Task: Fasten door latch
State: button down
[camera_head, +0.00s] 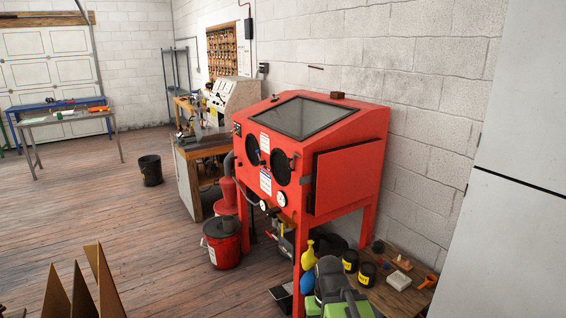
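A red blasting cabinet (285,135) stands on red legs against the block wall. Its right side carries a large flat red door panel (348,178) with a dark edge around it. The panel lies against or very near the cabinet side; I cannot tell whether it is fully shut. A small dark fitting shows at the panel's front edge, but it is too small to tell whether it is the latch or how it is set. My gripper is not recognisable in this view.
A low wooden surface (396,294) with black tins (367,275) sits below the door side. Grey and green equipment (331,283) stands in front of it. A red bucket (222,241) is left of the cabinet. The wooden floor (110,215) is open on the left.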

aim_at(292, 169)
jog(key=u, duration=0.35)
jog(key=i, duration=1.25)
jog(key=u, duration=0.6)
jog(key=i, duration=0.7)
jog(key=u, duration=0.1)
